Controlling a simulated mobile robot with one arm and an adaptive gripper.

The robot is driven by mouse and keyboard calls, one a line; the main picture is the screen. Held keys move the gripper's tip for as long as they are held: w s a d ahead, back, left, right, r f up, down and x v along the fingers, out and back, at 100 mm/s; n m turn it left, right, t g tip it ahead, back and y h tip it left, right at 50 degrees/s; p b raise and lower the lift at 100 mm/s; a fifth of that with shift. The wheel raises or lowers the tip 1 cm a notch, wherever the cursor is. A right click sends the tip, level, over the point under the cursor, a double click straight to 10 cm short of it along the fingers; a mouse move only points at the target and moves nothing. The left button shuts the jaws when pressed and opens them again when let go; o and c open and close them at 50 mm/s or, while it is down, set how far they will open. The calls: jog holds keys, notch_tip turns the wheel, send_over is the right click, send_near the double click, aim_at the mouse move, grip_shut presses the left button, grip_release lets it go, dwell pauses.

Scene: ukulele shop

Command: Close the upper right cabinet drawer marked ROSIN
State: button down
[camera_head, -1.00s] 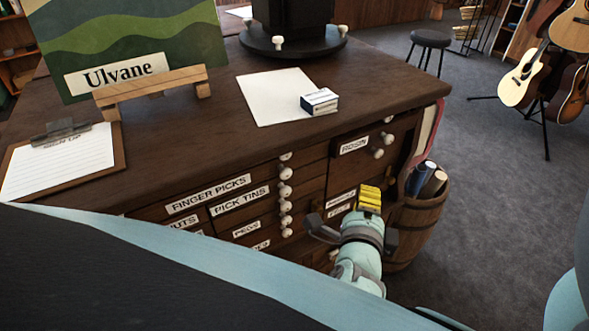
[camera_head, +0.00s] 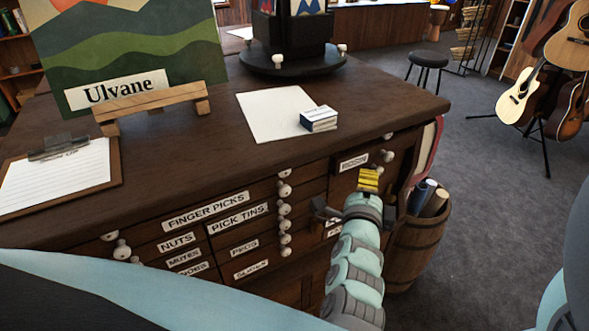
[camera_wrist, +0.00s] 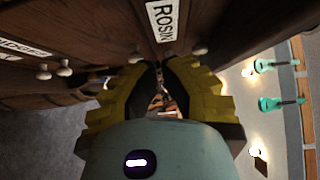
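The ROSIN drawer (camera_head: 345,181) is at the upper right of the dark wooden cabinet, with a white label and pale knobs. How far it stands out is hard to tell from the head view. My gripper (camera_head: 368,180) is in front of its right part, close below the label. In the wrist view, the ROSIN label (camera_wrist: 163,20) is top centre, with a knob (camera_wrist: 136,55) and another knob (camera_wrist: 198,49) near the fingertips. My gripper (camera_wrist: 162,68) has its yellow fingers apart, and I see nothing held between them. Contact with the drawer cannot be told.
Other labelled drawers (camera_head: 206,211) fill the cabinet front to the left. The cabinet top (camera_head: 200,135) holds a small box (camera_head: 318,118) on paper, a clipboard (camera_head: 60,170) and an easel. A barrel (camera_head: 418,245) stands at the cabinet's right; open carpet lies beyond.

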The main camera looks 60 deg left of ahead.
aim_at(349, 168)
jog(key=shift+a, duration=1.5)
jog(key=shift+a+f, duration=0.2)
jog(key=shift+a, duration=0.55)
jog(key=shift+w+a+r, duration=0.1)
jog(key=shift+a+r, duration=0.05)
jog(key=shift+a, duration=0.4)
